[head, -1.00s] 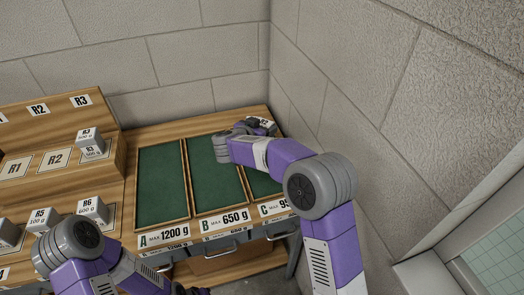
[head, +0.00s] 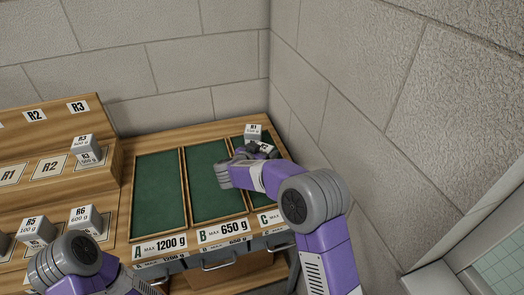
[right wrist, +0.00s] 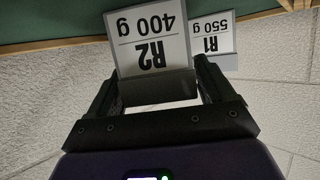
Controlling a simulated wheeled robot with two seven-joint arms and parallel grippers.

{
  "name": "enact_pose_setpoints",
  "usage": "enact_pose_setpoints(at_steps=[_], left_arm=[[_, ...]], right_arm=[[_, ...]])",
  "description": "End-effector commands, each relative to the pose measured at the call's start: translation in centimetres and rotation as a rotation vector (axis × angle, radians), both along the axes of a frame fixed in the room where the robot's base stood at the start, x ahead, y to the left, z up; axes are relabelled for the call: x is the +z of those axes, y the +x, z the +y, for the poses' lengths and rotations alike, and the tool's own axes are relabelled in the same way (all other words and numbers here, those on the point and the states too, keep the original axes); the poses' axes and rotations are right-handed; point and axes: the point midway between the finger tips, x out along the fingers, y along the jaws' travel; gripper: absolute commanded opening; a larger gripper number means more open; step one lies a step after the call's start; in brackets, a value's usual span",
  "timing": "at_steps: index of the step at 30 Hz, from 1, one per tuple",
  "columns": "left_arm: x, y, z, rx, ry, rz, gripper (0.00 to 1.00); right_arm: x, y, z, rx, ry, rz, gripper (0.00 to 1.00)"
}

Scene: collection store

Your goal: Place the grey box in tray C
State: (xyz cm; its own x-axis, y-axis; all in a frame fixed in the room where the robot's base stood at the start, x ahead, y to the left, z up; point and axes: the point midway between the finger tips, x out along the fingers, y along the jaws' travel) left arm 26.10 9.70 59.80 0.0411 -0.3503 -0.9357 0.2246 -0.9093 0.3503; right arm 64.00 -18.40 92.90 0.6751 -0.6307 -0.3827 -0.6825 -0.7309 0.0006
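My right gripper (head: 264,150) is over the back part of tray C (head: 262,204), the right-hand green-lined tray. In the right wrist view its fingers (right wrist: 157,85) are shut on a grey box labelled R2 400 g (right wrist: 152,42), which appears upside down there. Another grey box, R1 550 g (head: 253,132), stands at the back of tray C and also shows beyond the held box in the right wrist view (right wrist: 213,42). I cannot tell whether the held box touches the tray floor. My left gripper is out of view; only my left arm shows at bottom left.
Tray A (head: 158,195) and tray B (head: 208,190) are empty, with weight-limit labels in front. Grey boxes R3 (head: 83,145), R5 (head: 37,228) and R6 (head: 84,218) stand on the stepped wooden rack at left. A block wall (head: 350,120) rises close on the right.

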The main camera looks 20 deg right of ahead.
Motion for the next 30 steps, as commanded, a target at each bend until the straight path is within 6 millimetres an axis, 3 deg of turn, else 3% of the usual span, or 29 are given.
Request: enact_pose_setpoints(at_steps=[3, 14, 30], left_arm=[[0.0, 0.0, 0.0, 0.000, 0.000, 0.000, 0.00], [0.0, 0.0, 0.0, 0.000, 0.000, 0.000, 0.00], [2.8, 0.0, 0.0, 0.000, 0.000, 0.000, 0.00]], right_arm=[[0.0, 0.0, 0.0, 0.000, 0.000, 0.000, 0.96], [0.6, -0.2, 0.3, 0.003, 0.001, -0.001, 0.96], [4.6, -7.1, 6.8, 0.003, 0.000, 0.000, 0.96]])
